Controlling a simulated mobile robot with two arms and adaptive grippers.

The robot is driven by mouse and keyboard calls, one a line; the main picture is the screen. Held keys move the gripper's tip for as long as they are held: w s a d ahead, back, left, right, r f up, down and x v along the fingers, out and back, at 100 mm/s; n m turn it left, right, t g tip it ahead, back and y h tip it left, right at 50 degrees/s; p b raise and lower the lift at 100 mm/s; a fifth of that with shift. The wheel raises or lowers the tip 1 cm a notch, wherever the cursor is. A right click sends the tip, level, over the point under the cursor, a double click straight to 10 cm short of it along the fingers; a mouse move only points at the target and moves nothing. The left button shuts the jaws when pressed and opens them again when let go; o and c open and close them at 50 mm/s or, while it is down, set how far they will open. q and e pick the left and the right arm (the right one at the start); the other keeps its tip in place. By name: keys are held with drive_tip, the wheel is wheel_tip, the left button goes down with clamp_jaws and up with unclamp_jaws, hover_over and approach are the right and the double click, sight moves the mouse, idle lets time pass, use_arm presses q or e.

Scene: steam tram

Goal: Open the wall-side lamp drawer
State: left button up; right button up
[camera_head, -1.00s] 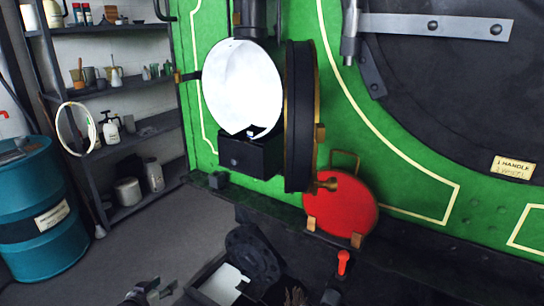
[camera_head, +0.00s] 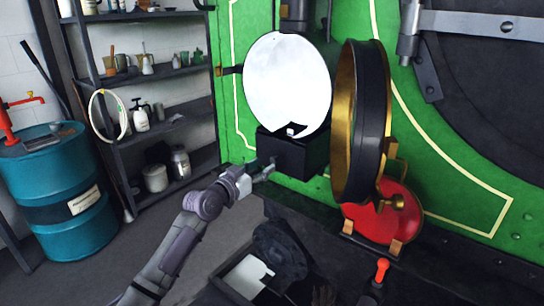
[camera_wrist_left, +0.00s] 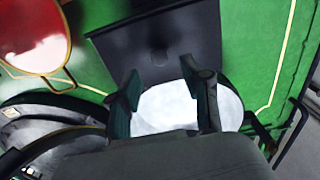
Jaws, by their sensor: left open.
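The lamp has a round white reflector (camera_head: 288,84) against the green front. The black lamp drawer box (camera_head: 302,157) sits under the reflector and looks shut. Its dark front (camera_wrist_left: 160,25) shows in the left wrist view, with a small dark knob (camera_wrist_left: 158,56) beyond the fingers. My left gripper (camera_head: 265,171) is at the lower left of the box, close to its front; the head view does not show whether it touches. In the left wrist view my left gripper (camera_wrist_left: 161,82) is open, with nothing held between its fingers. My right gripper is not in view.
The lamp's round brass-lined door (camera_head: 346,120) stands open on the right of the reflector. A red disc (camera_head: 378,218) leans behind and below it. A dark shelf unit (camera_head: 160,76) and a blue drum (camera_head: 70,214) stand at the left. Floor between is clear.

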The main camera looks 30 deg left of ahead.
sight(272, 160)
use_arm(q)
drive_tip(key=w, duration=0.5)
drive_tip(key=shift+d+p, duration=0.2)
drive_tip(key=shift+p, duration=0.1)
clamp_jaws()
